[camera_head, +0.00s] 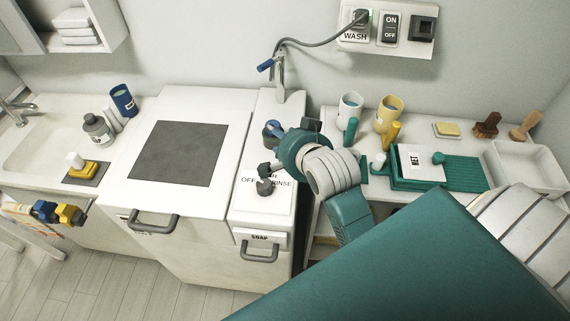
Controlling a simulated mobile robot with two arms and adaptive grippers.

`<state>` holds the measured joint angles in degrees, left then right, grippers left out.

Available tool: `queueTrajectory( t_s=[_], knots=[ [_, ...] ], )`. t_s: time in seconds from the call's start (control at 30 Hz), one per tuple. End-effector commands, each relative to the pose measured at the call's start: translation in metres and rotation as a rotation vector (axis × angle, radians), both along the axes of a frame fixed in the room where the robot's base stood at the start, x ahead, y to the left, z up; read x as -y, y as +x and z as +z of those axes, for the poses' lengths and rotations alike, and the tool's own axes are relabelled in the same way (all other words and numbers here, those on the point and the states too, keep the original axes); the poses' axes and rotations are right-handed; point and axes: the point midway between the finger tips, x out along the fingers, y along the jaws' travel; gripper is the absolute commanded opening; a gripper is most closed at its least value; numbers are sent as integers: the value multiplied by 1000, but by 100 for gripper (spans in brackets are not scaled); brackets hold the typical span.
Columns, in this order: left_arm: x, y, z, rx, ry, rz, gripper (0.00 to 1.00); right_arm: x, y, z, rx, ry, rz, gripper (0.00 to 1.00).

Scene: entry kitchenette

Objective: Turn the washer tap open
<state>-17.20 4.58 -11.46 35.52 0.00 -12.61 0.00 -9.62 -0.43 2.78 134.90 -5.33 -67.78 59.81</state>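The washer tap (280,78) is a grey upright pipe at the back of the narrow washer panel. Its blue-ended lever (265,66) sticks out to the left at the top. My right arm comes in from the right, and its gripper (268,168) hangs low over the panel, in front of and below the tap, clear of it. My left gripper is not in view.
A cable (320,44) runs from the WASH plug (356,24) to near the tap. Mugs (349,108) and a green tray (450,170) are at right. The washer lid (180,152) is clear.

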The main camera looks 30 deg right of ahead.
Motion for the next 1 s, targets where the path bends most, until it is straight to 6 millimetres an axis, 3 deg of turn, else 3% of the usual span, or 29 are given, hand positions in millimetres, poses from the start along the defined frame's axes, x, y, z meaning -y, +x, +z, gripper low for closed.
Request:
queueTrajectory(
  t_s=[0.2,0.4,0.8,0.93,1.0],
  knots=[
    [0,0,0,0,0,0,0,-11,-27,-29,-113,-116,114,45],
    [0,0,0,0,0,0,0,-17,-42,-44,-174,-178,183,45],
    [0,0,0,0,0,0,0,-18,-47,-48,-192,-198,206,45],
    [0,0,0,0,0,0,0,-20,-54,-55,-216,-219,232,20],
    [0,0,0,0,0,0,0,-25,-69,-69,-269,-268,295,6]
  ],
)
